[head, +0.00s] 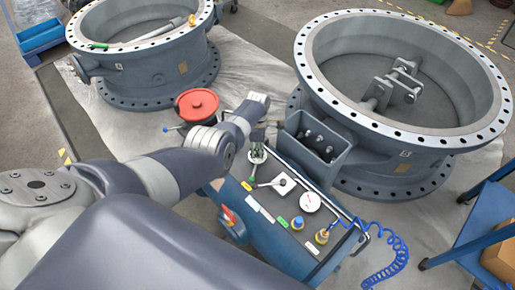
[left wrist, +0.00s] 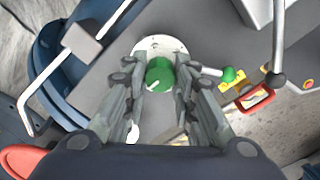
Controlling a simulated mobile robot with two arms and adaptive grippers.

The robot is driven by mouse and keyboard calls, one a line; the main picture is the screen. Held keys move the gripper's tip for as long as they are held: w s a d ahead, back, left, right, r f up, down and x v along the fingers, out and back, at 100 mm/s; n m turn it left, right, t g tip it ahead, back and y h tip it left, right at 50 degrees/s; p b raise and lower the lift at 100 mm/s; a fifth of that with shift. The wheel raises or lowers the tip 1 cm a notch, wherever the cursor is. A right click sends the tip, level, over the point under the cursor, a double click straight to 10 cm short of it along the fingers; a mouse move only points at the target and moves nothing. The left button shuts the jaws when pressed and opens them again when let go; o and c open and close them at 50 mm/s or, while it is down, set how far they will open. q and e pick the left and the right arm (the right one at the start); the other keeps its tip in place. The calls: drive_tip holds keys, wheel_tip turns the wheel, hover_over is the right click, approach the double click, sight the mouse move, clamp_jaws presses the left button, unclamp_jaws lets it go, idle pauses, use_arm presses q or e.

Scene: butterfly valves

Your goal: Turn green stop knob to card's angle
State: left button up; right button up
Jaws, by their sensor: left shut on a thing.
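The green knob (left wrist: 160,74) sits on a round white plate (left wrist: 150,45) in the left wrist view. It has a pale mark on its lower left side. My left gripper (left wrist: 159,88) has its two fingers on either side of the knob and is shut on it. In the head view my left gripper (head: 257,150) reaches down to the far left end of the grey-topped cart (head: 270,203), and the knob is hidden there. I cannot make out the card for certain; pale labels lie on the cart top, too small to read.
A lever with a green ball (left wrist: 229,74) and a red-framed part (left wrist: 257,98) lie right of the knob. A red handwheel (head: 198,104) stands behind my arm. Large grey valve bodies (head: 395,150) stand behind the cart. A blue coiled hose (head: 385,268) hangs at its right.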

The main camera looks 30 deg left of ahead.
sight(257, 150)
use_arm(q)
drive_tip(key=shift+n, duration=0.3)
drive_tip(key=o, duration=1.1)
drive_tip(key=shift+r, duration=0.1)
drive_tip(key=shift+r, duration=5.9)
